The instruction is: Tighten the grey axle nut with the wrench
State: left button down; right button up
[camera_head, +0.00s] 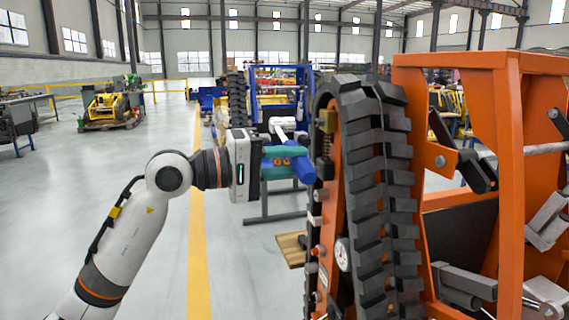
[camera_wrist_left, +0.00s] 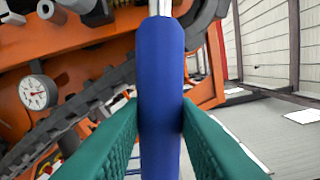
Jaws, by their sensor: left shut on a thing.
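My left gripper (camera_head: 288,160) reaches in from the left and is shut on the blue handle of the wrench (camera_head: 304,171), beside the near track of the orange carrier. In the left wrist view the green fingers of the gripper (camera_wrist_left: 160,125) press both sides of the blue wrench handle (camera_wrist_left: 161,70). A silver shank runs up from the handle and out of the picture, so the wrench's head is hidden there. I cannot pick out the grey axle nut with certainty, nor tell whether the wrench touches it. My right gripper is not in view.
The orange tracked carrier (camera_head: 507,90) with its black rubber track (camera_head: 377,190) fills the right side. A round dial gauge (camera_head: 342,254) sits low on it; it also shows in the left wrist view (camera_wrist_left: 37,93). Open floor with a yellow line (camera_head: 199,240) lies left of the carrier.

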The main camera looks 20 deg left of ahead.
pick_arm(q)
jog(key=x, duration=0.2)
jog(key=shift+w+d+r, duration=0.1)
jog(key=shift+d+r, duration=0.1)
jog(key=shift+d, duration=0.1)
jog(key=w+a+r+n+g+p, duration=0.1)
jog(key=w+r+n+p, duration=0.3)
jog(key=r+n+p, duration=0.7)
jog(key=shift+a+r+p, duration=0.4)
jog(key=shift+r+p, duration=1.15)
jog(key=shift+p, duration=0.75)
jog(key=shift+w+d, duration=0.15)
jog(key=shift+d, duration=0.2)
